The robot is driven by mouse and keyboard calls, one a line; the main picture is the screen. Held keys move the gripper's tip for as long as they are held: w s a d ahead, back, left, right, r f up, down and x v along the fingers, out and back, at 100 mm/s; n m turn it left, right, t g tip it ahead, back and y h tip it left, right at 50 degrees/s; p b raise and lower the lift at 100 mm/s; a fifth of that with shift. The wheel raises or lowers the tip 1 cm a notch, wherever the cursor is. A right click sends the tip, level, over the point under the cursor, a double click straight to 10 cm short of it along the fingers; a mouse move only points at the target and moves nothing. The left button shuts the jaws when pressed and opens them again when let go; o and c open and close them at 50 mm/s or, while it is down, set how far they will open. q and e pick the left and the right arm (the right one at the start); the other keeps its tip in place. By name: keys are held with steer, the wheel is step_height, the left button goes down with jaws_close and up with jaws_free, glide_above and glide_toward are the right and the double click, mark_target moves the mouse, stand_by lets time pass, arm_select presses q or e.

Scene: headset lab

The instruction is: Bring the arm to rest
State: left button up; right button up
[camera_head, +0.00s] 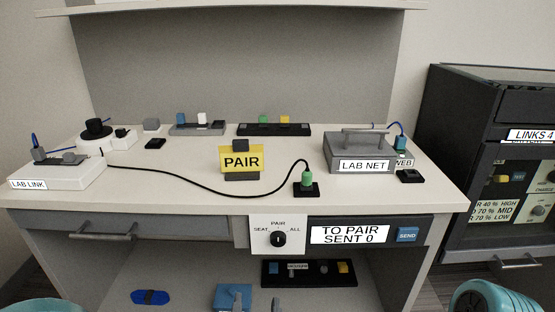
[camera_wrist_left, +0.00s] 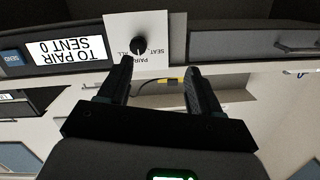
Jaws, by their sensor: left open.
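My right gripper is not in view.
The desk (camera_head: 190,191) carries a yellow PAIR sign (camera_head: 241,160), a LAB NET box (camera_head: 352,153), a LAB LINK box (camera_head: 62,172) and a cable with a green plug (camera_head: 307,181). The display (camera_head: 349,234) reads TO PAIR, SENT 0. A dark cabinet (camera_head: 443,110) stands at right.

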arm_select(q)
steer(key=w+a+f+n+g+y, duration=0.1)
steer(key=a+f+g, duration=0.3)
steer(key=a+f, duration=0.5)
steer(key=a+f+n+g+y, duration=0.1)
steer(key=a+f+n+g, duration=0.15)
steer(key=a+f, duration=0.65)
steer(key=s+d+f+g+h, duration=0.2)
steer(key=s+f+g, duration=0.15)
steer(key=f, duration=0.35)
steer(key=s+d+f+g+h, duration=0.1)
steer(key=s+d+f+g, duration=0.1)
steer(key=s+f, duration=0.35)
steer(key=s+d+f+g+h, duration=0.3)
steer(key=s+d+g+h, duration=0.1)
steer(key=s+d, duration=0.2)
step_height(320, 180, up, 29)
steer(key=p, duration=2.8)
steer(key=shift+s+f, duration=0.2)
steer(key=shift+s, duration=0.2)
steer(key=shift+f+n, duration=0.1)
steer(key=shift+n, duration=0.15)
